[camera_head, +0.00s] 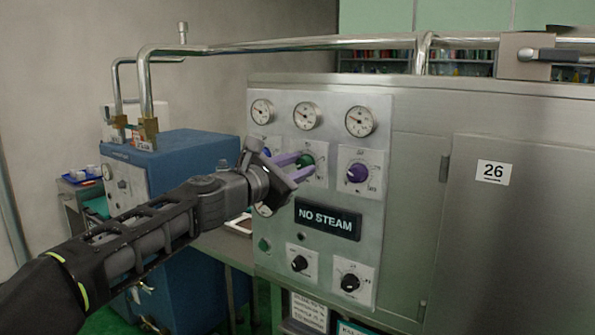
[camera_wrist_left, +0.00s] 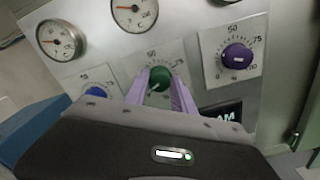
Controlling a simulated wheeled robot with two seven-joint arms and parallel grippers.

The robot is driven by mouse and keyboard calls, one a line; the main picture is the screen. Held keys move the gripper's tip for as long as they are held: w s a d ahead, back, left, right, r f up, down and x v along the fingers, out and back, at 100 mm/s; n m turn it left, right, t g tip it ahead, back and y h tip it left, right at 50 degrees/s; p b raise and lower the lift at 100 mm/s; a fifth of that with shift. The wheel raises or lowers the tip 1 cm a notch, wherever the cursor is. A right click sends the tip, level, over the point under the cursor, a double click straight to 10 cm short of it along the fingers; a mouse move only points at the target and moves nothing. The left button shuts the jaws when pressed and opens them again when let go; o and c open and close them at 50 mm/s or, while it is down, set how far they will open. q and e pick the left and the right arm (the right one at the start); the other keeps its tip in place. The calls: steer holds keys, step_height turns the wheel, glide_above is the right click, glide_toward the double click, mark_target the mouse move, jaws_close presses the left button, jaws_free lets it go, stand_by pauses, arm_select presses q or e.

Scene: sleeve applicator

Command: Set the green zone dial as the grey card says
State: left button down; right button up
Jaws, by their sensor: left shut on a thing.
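The green zone dial (camera_head: 305,160) is the middle one of the upper row on the steel panel. It also shows in the left wrist view (camera_wrist_left: 159,79), with a pale pointer mark towards its lower left. My left gripper (camera_head: 303,166) has purple fingers on either side of the green dial and is shut on it; the fingers also show in the left wrist view (camera_wrist_left: 160,90). The scale numbers around the dial are partly hidden by the fingers. I cannot make out a grey card for certain. My right gripper is not in view.
A purple dial (camera_head: 357,173) sits right of the green one, and a blue dial (camera_wrist_left: 96,92) sits left. Several gauges (camera_head: 359,121) are above. A NO STEAM sign (camera_head: 328,218) and black knobs (camera_head: 350,282) are below. A blue machine (camera_head: 180,165) stands left.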

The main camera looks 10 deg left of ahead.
arm_select(q)
steer(key=m+b, duration=0.1)
steer(key=m, duration=0.2)
steer(key=m+b, duration=0.1)
steer(key=m, duration=0.1)
steer(key=shift+d+f+m, duration=0.1)
steer(key=shift+f+m, duration=0.1)
steer(key=shift+m, duration=0.2)
steer(key=m+b, duration=0.7)
steer(key=m, duration=0.9)
steer(key=shift+f+b, duration=0.2)
steer(key=shift+b, duration=0.15)
steer(key=c, duration=1.1)
jaws_free()
steer(key=shift+r, duration=0.1)
steer(key=shift+o, duration=0.2)
